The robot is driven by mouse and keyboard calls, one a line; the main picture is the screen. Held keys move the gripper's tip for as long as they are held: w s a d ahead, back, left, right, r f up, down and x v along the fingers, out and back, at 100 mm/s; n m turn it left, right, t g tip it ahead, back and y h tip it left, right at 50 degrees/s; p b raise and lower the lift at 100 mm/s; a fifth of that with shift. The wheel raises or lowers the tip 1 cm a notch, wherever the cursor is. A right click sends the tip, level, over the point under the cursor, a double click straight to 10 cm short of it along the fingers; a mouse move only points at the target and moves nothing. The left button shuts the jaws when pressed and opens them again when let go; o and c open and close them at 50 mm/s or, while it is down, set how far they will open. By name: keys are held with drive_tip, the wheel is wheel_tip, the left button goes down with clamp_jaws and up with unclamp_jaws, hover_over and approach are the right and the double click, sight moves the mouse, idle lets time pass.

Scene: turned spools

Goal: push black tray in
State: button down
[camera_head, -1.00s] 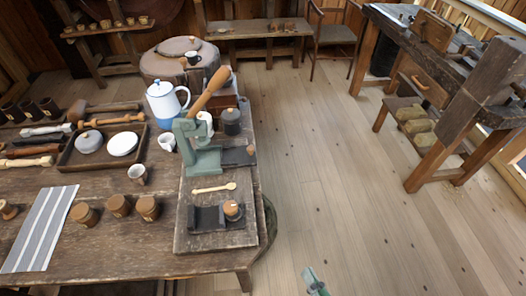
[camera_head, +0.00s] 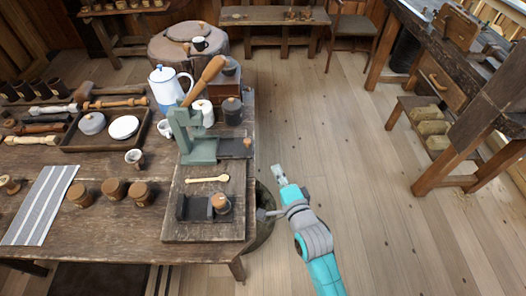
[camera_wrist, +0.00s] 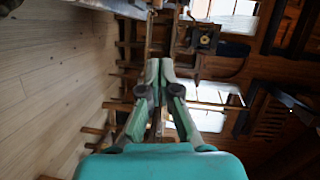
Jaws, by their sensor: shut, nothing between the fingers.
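A flat black tray (camera_head: 231,149) with a small wooden knob (camera_head: 248,143) at its right end sticks out from the right side of the green lever press (camera_head: 186,140). A second black piece (camera_head: 190,208), low and trough-like, lies on the board in front beside a wooden-topped knob (camera_head: 220,202). My gripper (camera_head: 278,171) is shut and empty. It is to the right of the table edge, over the floor in the picture, apart from the tray and its knob. In the wrist view my fingers (camera_wrist: 160,66) point away from the camera; neither black piece can be made out there.
A dark canister (camera_head: 232,111) and a white-blue pot (camera_head: 164,88) stand behind the press. A round dark basket (camera_head: 262,222) is beside the table. Open floor (camera_head: 345,170) lies to the right.

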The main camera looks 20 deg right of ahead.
drive_tip(key=w+a+f, duration=0.1)
drive_tip(key=w+a, duration=0.1)
drive_tip(key=w, duration=1)
drive_tip(key=shift+w+a+f, duration=0.3)
drive_tip(key=shift+a+f, duration=0.05)
drive_tip(key=shift+a, duration=0.05)
